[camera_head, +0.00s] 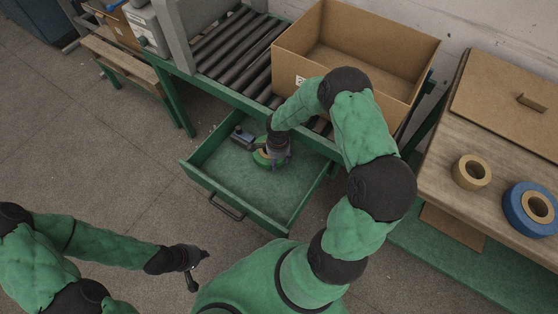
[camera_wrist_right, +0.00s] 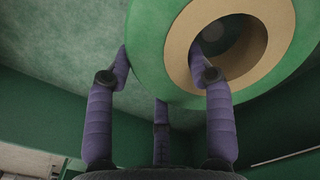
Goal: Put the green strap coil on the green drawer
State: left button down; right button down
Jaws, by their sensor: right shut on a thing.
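The green strap coil (camera_head: 262,158) has a tan core and is in the open green drawer (camera_head: 240,201). My right gripper (camera_head: 270,160) reaches down into the drawer and is shut on the coil. In the right wrist view, the coil (camera_wrist_right: 150,60) fills the upper right; one finger of the right gripper (camera_wrist_right: 165,65) is in its core hole and another is against its outer side. I cannot tell whether the coil touches the drawer floor. My left gripper (camera_head: 200,271) is open and empty over the floor, left of and in front of the drawer.
A roller conveyor (camera_head: 232,50) with an open cardboard box (camera_head: 350,74) is behind the drawer. The wooden table (camera_head: 463,140) at right holds a tan roll (camera_head: 459,171) and a blue roll (camera_head: 516,208). The drawer's front part is clear.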

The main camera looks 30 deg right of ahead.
jog(key=shift+w+d+f, duration=0.1)
jog(key=shift+d+f, duration=0.25)
jog(key=shift+f, duration=0.05)
jog(key=shift+f+b, duration=0.2)
jog(key=shift+b, duration=0.2)
jog(key=shift+f+b, duration=0.35)
jog(key=shift+f, duration=0.3)
jog(key=shift+c, duration=2.3)
grip_release()
jog(key=shift+r, duration=0.15)
notch_tip(320, 180, up, 13)
jog(key=p, duration=0.6)
